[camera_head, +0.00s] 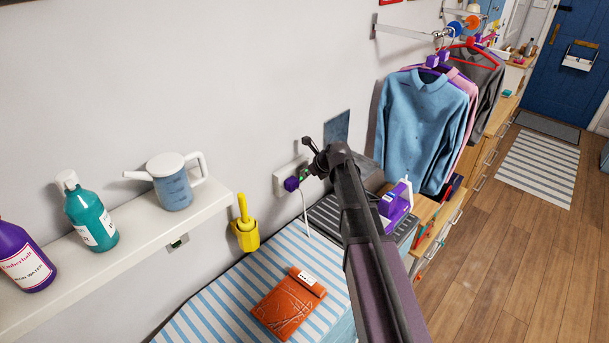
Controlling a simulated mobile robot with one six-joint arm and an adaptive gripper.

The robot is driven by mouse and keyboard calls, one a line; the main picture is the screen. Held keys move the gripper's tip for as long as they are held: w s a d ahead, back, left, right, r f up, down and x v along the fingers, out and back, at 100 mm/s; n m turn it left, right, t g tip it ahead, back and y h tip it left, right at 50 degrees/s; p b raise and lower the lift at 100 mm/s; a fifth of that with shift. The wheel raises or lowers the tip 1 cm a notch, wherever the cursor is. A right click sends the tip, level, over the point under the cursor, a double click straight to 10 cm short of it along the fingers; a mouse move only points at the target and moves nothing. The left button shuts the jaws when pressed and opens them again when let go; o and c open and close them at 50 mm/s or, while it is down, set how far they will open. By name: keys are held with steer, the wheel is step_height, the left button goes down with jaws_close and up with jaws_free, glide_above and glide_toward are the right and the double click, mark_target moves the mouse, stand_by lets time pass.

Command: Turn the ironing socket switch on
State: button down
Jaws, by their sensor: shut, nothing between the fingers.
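The ironing socket (280,183) is a white plate on the grey wall, near the middle of the view. A purple plug (291,184) sits in it, with a pale cord hanging down. My gripper (311,168) is shut and empty, with its tips at the right part of the socket plate. I cannot tell whether they touch it. A small green spot shows just below the tips. The gripper covers part of the plate, and the switch's position cannot be made out.
A purple iron (396,205) stands right of my arm. Below the socket is a striped cover (222,304) with an orange-brown folded item (285,308). A yellow holder (245,234) hangs on the wall. A white shelf (140,245) holds bottles and a jug (172,182). Clothes (425,120) hang at right.

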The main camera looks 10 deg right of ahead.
steer(key=s+d+r+p, duration=0.5)
steer(key=s+d, duration=0.2)
steer(key=s, duration=0.2)
steer(key=shift+r+p, duration=0.35)
steer(key=shift+p, duration=0.05)
steer(key=shift+s+d, duration=0.1)
steer(key=shift+d, duration=0.05)
stand_by(0.4)
steer(key=s+a+f+n+g+h, duration=0.1)
steer(key=s+f+n+g, duration=0.1)
steer(key=s+n, duration=0.5)
steer(key=s+a+f+n+g+h+b, duration=0.1)
steer(key=s+a+f+n+g+h, duration=0.1)
steer(key=s+n, duration=0.5)
steer(key=s+a+f+n+g+h+b, duration=0.1)
steer(key=s+n, duration=0.6)
steer(key=n, duration=0.7)
steer(key=shift+a+f+g+h, duration=0.45)
steer(key=shift+f+g, duration=0.25)
steer(key=shift+f, duration=0.2)
